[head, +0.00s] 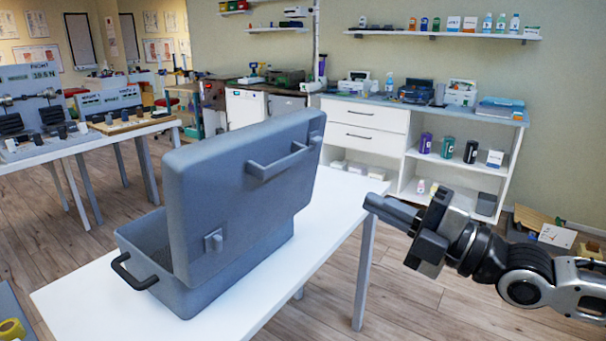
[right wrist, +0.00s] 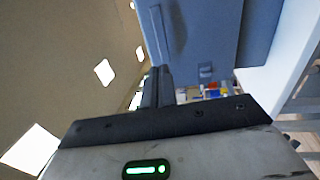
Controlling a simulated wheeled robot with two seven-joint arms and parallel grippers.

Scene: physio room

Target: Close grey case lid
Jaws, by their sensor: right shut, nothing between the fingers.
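The grey case stands on a white table in the head view. Its grey lid (head: 238,180) is raised steeply, with a handle (head: 282,161) and a latch (head: 213,241) on its outer face. The case's lower box (head: 205,292) shows below, with a dark side handle (head: 132,273) at the left; most of its inside is hidden by the lid. My right gripper (head: 372,203) is shut and empty, to the right of the case and apart from the lid. In the right wrist view its shut fingers (right wrist: 158,85) show near the lid (right wrist: 203,40). My left gripper is not in view.
The white table (head: 315,215) has bare room right of the case. A white cabinet (head: 370,133) with bottles and boxes stands behind. Another table with equipment is at the left. A yellow roll (head: 12,329) lies at the lower left edge.

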